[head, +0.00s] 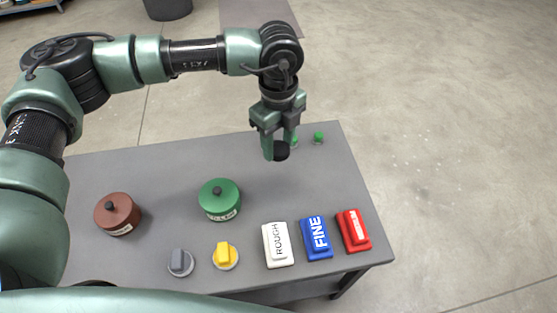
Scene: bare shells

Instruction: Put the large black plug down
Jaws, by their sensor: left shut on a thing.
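My left gripper (280,145) hangs over the far right part of the grey table, pointing down. It is shut on the large black plug (282,152), a dark round piece between its fingertips. The fingers hide part of the plug. I cannot tell how far its underside is from the table top. My right gripper is not in view.
On the grey table (160,165) stand a brown round pot (117,214), a green round pot (220,200), grey (181,262) and yellow (225,255) knobs, and white (278,245), blue (316,238) and red (353,231) blocks. A small green piece (318,138) is near the far right corner.

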